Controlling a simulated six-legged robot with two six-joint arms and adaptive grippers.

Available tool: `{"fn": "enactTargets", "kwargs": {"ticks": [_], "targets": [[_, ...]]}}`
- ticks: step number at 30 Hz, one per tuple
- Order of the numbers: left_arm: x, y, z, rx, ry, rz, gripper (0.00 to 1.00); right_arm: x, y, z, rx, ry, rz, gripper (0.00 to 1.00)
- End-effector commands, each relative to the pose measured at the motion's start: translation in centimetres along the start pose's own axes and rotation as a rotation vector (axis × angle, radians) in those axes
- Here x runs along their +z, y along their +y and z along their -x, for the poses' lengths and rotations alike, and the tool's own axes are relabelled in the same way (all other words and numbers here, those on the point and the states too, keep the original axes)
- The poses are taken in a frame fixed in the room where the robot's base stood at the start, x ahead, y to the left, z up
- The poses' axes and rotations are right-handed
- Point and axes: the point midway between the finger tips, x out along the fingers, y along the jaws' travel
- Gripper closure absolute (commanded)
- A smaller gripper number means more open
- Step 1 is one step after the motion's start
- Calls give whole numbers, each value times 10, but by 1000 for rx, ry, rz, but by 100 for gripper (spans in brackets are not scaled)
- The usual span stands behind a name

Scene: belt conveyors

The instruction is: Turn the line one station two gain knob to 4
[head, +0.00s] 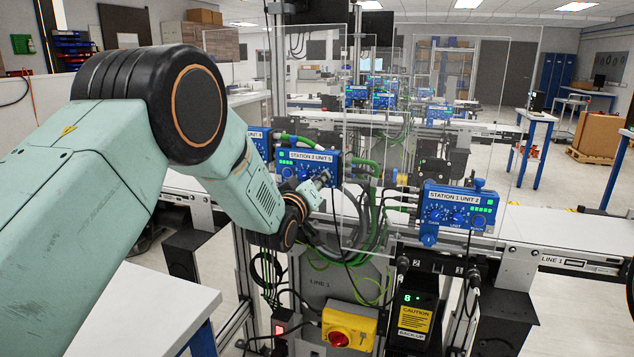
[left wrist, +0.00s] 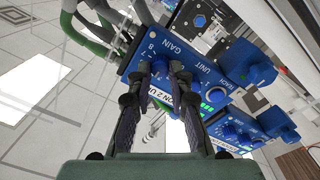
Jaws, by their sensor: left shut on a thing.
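A blue control box (head: 305,159) with a white label and green lights stands in the middle of the head view, behind my left gripper. In the left wrist view its label is partly covered and shows "ON 2 U". Its gain knob (left wrist: 171,68) sits beside the printed word GAIN, with scale numbers such as 7 and 8 around it. My left gripper (head: 319,181) reaches this box's front, and its two fingers (left wrist: 169,76) are shut on the gain knob from both sides. The knob's pointer is hidden by the fingers. My right gripper is not in view.
A clear panel (head: 440,120) rises behind the boxes. Green and grey cables hang near my gripper. A yellow box with a red switch (head: 349,328) is below.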

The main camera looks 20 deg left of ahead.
Motion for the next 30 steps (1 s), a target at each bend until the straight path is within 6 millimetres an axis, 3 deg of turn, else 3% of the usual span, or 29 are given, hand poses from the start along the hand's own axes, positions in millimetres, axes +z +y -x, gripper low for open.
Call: {"fn": "enactTargets", "kwargs": {"ticks": [3, 4, 7, 19, 30], "targets": [[5, -1, 1, -2, -11, -3, 100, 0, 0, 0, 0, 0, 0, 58], [5, -1, 1, -2, -11, -4, 78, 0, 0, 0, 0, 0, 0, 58], [4, 0, 1, -1, -9, -3, 71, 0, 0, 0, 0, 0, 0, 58], [1, 0, 6, -1, -4, -2, 71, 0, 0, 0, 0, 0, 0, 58], [2, 0, 59, -2, -5, -2, 71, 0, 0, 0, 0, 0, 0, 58]]}}
